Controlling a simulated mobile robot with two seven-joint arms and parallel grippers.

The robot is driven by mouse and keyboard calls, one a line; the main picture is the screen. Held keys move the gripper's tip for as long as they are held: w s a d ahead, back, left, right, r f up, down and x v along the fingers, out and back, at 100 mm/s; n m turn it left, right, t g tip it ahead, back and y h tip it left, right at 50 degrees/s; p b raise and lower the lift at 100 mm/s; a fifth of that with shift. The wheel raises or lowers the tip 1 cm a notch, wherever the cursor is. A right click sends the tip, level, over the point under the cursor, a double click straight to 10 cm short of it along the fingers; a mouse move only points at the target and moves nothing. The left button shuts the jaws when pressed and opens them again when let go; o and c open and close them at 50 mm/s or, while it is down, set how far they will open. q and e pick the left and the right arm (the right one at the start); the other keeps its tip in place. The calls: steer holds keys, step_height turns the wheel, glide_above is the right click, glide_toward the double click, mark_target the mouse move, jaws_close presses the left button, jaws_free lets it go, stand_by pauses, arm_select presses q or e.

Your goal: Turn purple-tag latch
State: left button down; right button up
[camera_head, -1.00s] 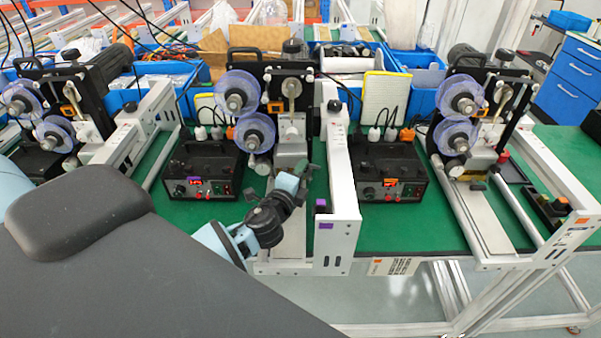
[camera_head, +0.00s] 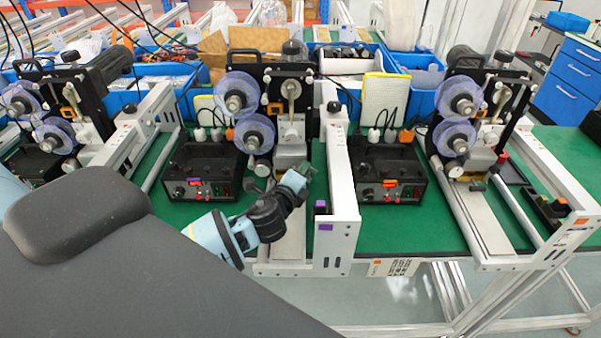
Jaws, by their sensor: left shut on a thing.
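My left gripper (camera_head: 299,172) reaches in from the lower left over the machine's rail, just below the silver block under the lower clear purple roll (camera_head: 255,135). It is shut on a small part there, which I take to be the latch; the fingers hide most of it. My right gripper is not in view.
A similar machine with an orange tag (camera_head: 581,221) stands at right, another at left. The white frame beam (camera_head: 340,180) rises close to the right of my left gripper. Blue bins (camera_head: 415,75) stand behind. The green table (camera_head: 395,232) is bare near its front edge.

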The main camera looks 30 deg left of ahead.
arm_select(q)
steer(key=c, duration=1.3)
jaws_free()
steer(key=shift+o, duration=0.2)
steer(key=shift+s, duration=0.15)
steer(key=v, duration=0.7)
steer(key=shift+s, duration=0.25)
steer(key=shift+r, duration=0.15)
